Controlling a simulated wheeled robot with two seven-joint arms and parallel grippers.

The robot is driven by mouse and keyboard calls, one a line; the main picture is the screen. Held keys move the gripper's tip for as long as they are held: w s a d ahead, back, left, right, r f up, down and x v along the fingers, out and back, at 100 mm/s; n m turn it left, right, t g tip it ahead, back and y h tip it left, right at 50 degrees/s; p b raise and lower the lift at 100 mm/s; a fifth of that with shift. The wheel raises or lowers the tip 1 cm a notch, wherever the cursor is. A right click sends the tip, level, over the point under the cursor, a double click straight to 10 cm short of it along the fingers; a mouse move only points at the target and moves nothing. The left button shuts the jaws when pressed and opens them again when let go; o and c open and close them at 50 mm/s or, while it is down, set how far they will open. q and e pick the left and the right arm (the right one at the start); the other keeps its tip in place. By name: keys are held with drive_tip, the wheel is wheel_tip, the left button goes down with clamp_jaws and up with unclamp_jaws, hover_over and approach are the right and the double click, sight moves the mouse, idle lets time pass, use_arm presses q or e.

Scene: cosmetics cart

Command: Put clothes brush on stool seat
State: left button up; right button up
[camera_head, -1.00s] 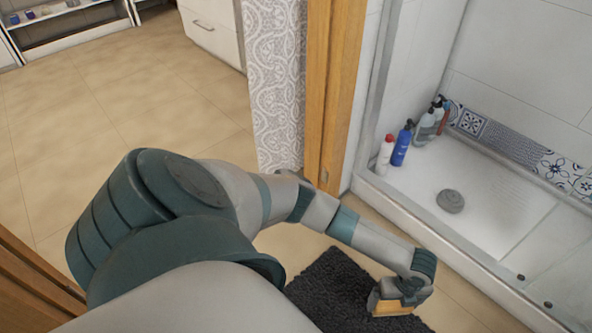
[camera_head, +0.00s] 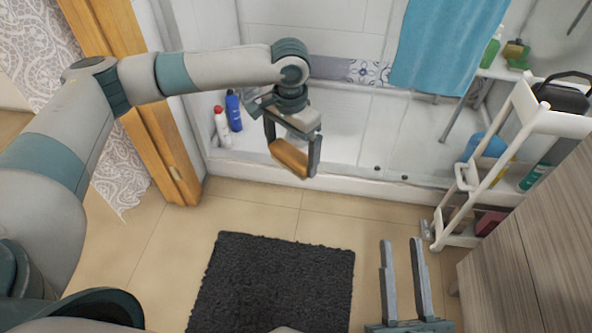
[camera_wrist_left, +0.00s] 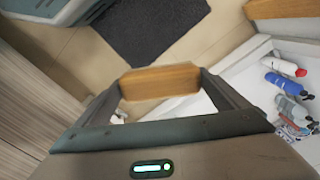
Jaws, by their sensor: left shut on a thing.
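My left gripper (camera_head: 292,150) is shut on the clothes brush (camera_head: 287,158), a wooden block held in the air in front of the shower tray. In the left wrist view the brush (camera_wrist_left: 160,81) spans between the two fingertips. A white seat-like surface (camera_head: 493,69) on a grey leg stands inside the shower at the upper right, partly hidden by a towel; it looks like the stool seat, with a green bottle (camera_head: 490,52) and a green-and-brown item (camera_head: 516,53) on it. My right gripper (camera_head: 404,262) is open and empty at the bottom, above the floor.
A blue towel (camera_head: 445,45) hangs before the shower wall. A white cart (camera_head: 530,115) with bottles stands at the right, beside a wooden cabinet (camera_head: 530,240). Red and blue bottles (camera_head: 233,112) stand in the shower's left corner. A dark mat (camera_head: 275,285) lies on open floor.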

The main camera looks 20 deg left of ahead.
sight(283, 155)
use_arm(q)
drive_tip(key=r+n, duration=0.1)
drive_tip(key=r, duration=0.1)
drive_tip(key=s+a+r+n, duration=0.1)
drive_tip(key=r+n, duration=0.2)
drive_tip(key=r, duration=0.2)
drive_tip(key=shift+s+a+r, duration=0.1)
drive_tip(key=shift+s+a, duration=0.1)
drive_tip(key=shift+s, duration=0.1)
drive_tip(key=shift+s+a+r+n, duration=0.1)
drive_tip(key=shift+s+r+n, duration=0.05)
drive_tip(key=shift+r+n, duration=0.25)
drive_tip(key=shift+f, duration=0.1)
